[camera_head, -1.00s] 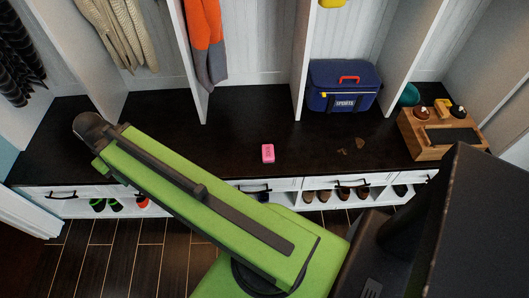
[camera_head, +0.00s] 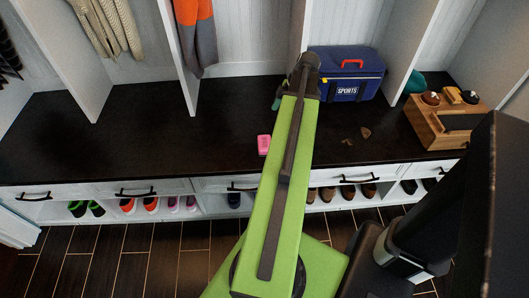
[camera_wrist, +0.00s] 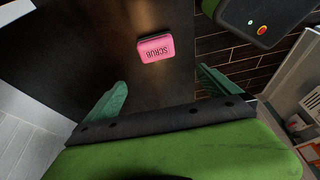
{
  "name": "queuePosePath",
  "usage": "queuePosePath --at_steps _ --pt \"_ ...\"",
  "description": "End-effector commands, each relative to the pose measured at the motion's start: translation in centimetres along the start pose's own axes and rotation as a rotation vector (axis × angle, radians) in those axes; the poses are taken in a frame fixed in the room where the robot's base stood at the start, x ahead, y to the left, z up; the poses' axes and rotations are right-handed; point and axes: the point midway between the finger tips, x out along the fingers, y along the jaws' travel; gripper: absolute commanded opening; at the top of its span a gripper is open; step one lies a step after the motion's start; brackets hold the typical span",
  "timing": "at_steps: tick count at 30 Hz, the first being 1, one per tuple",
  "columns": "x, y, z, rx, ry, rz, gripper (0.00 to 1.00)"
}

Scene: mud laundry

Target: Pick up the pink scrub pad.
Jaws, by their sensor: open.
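The pink scrub pad (camera_head: 264,144) lies on the dark bench top near its front edge, just left of my green arm in the head view. In the wrist view the pad (camera_wrist: 155,48) shows the word SCRUB and lies beyond my fingertips, a little left of the middle of the gap. My gripper (camera_wrist: 162,82) is open and empty, its two green fingers spread apart and not touching the pad. In the head view the gripper is mostly hidden behind the arm's end, with a bit of green finger showing.
A blue sports bag (camera_head: 347,75) stands at the back of the bench, right of my arm. A wooden caddy (camera_head: 443,121) with brushes stands at the right. Small brown crumbs (camera_head: 365,132) lie between. The bench left of the pad is clear. Shoes (camera_head: 152,204) sit in cubbies below.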

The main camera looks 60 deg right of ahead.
Motion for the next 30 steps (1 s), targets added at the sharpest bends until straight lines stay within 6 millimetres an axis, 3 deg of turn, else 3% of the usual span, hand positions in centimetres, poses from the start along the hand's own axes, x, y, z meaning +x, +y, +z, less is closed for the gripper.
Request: queuePosePath --at_steps 2,8,11,24,30 --pt "-0.2 -0.1 1.6 -0.016 0.008 0.010 1.00" --pt "0.1 -0.1 1.8 -0.026 0.010 0.012 1.00" --pt "1.5 -0.1 1.9 -0.026 0.010 0.012 1.00" --pt "11.3 0.0 1.9 -0.026 0.010 0.010 1.00" --pt "12.0 0.1 1.5 -0.025 0.010 0.011 1.00"
